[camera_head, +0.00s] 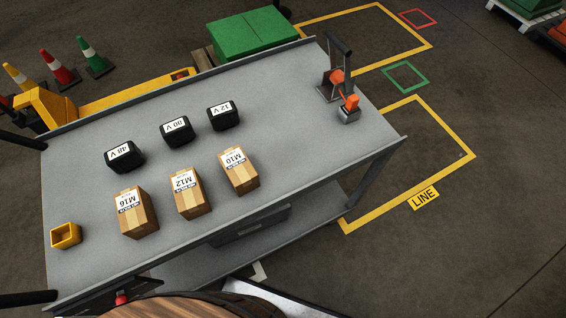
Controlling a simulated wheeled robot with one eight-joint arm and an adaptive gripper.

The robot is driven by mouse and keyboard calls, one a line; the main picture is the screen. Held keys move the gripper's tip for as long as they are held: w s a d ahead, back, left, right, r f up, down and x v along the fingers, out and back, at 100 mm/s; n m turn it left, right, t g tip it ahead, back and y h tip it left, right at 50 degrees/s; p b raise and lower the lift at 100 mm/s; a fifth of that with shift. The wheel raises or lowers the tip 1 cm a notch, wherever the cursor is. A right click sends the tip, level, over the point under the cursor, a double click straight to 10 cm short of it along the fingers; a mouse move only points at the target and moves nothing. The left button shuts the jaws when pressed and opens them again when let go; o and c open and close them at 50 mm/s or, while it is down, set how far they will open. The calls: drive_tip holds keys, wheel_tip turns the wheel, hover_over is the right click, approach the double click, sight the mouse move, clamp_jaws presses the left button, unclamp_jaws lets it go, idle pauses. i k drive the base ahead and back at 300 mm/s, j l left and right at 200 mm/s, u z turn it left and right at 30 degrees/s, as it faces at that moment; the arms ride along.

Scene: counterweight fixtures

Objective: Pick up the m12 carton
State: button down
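The M12 carton (189,195) is a brown cardboard box with a white label reading M12, upside down in the picture. It stands on the grey table (290,90), in the middle of a row of three cartons. The M16 carton (135,214) is to its left and the M10 carton (239,172) to its right, with narrow gaps between them. Nothing covers the M12 carton in this view. My gripper is not in view.
Three black labelled blocks, including the 80 V block (177,131), stand behind the cartons. A yellow bin (65,236) is at the table's left. An upright dark fixture with orange parts (337,78) stands at the right end. The table's right half is mostly clear.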

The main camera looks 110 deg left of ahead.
sight(191, 199)
drive_tip(key=u, duration=0.5)
drive_tip(key=i+l+u, duration=0.1)
drive_tip(key=u, duration=0.4)
drive_tip(key=l+u, duration=0.1)
drive_tip(key=u, duration=0.35)
drive_tip(key=i+l+u, duration=0.1)
drive_tip(key=u, duration=0.4)
drive_tip(key=l+u, duration=0.15)
drive_tip(key=u, duration=0.35)
drive_tip(key=l+u, duration=0.1)
drive_tip(key=u, duration=0.4)
drive_tip(key=l+u, duration=0.1)
drive_tip(key=u, duration=0.9)
drive_tip(key=j+u, duration=0.3)
drive_tip(key=i+j+u, duration=0.1)
drive_tip(key=u, duration=0.2)
drive_tip(key=k+l, duration=0.35)
drive_tip(key=j+z, duration=0.3)
drive_tip(key=j, duration=0.5)
drive_tip(key=j+z, duration=0.3)
drive_tip(key=j, duration=0.5)
drive_tip(key=k, duration=0.05)
